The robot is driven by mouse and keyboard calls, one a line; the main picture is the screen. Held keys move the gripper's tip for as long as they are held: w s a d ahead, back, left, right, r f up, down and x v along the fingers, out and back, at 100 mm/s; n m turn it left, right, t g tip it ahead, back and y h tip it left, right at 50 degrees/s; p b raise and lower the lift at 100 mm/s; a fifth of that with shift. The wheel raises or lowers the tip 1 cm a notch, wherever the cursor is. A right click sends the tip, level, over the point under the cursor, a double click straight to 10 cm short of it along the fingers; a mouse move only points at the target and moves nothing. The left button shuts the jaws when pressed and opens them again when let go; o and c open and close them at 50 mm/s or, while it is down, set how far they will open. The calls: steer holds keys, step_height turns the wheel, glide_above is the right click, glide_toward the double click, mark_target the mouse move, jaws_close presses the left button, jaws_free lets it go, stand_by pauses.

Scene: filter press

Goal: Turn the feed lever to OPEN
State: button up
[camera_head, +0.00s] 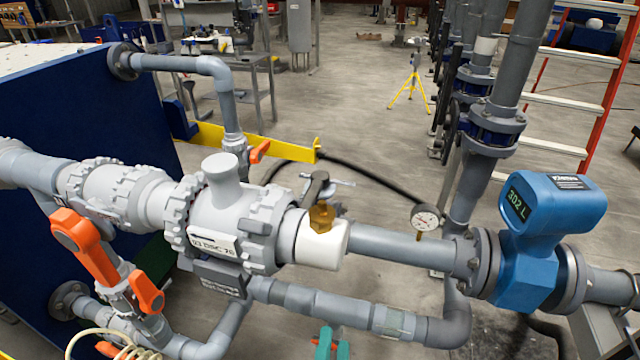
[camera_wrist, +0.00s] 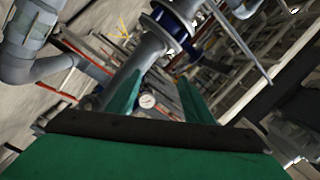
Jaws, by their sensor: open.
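Several orange handles sit on the grey pipework at left in the head view: a large one (camera_head: 85,250), a smaller one (camera_head: 147,291) below it, and a small one (camera_head: 260,152) on the upper pipe. No readable OPEN mark shows, and I cannot tell which handle is the feed lever. My gripper (camera_head: 333,344) shows only as teal tips at the bottom edge, below the lower grey pipe and right of the orange handles. In the wrist view its two teal fingers (camera_wrist: 159,95) stand apart with nothing held between them. No orange handle is clear there.
A grey valve body (camera_head: 225,225) with a white tag and a brass fitting (camera_head: 321,217) lie along the main pipe. A pressure gauge (camera_head: 425,221) and a blue flow meter (camera_head: 545,235) reading 302 L stand at right. A dark blue panel (camera_head: 90,130) bounds the left.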

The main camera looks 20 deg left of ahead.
steer(key=w+a+r+m+y, duration=0.1)
steer(key=w+a+r+y, duration=0.1)
steer(key=w+a+r, duration=0.2)
steer(key=w+a+r+m+y, duration=0.1)
steer(key=w+a+r+y, duration=0.1)
steer(key=w+a+r, duration=0.2)
steer(key=w+a+r+m+y, duration=0.1)
steer(key=w+a+r, duration=0.3)
steer(key=w+r, duration=0.4)
steer(key=shift+w+a+r+t+y, duration=0.3)
steer(key=shift+w+r+y, duration=0.1)
steer(key=shift+y, duration=0.3)
steer(key=c, duration=0.7)
